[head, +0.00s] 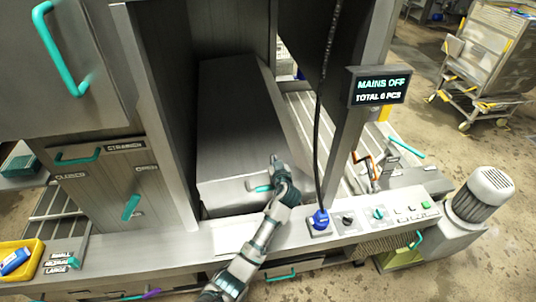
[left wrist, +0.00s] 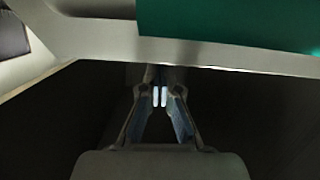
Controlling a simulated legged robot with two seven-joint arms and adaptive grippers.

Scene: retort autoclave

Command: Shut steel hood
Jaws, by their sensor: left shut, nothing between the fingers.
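The steel hood (head: 235,105) is a large grey metal box between the dark uprights of the machine. Its front is low, close above the front ledge; I cannot tell whether it is fully down. A teal handle (head: 261,188) sits low on its front. My left gripper (head: 276,164) is at the hood's front, just right of the handle, and partly hides that area. In the left wrist view the fingers (left wrist: 160,96) are shut with nothing between them. A teal surface (left wrist: 230,24) and a pale bar lie close beyond them. My right gripper is not in view.
A control panel (head: 376,219) with a blue knob (head: 320,219) lies right of the hood. A sign (head: 379,86) reads "MAINS OFF, TOTAL 6 PCS". A black cable hangs beside the hood. A yellow tray (head: 33,250) is at far left, and a cart (head: 480,60) stands at the back right.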

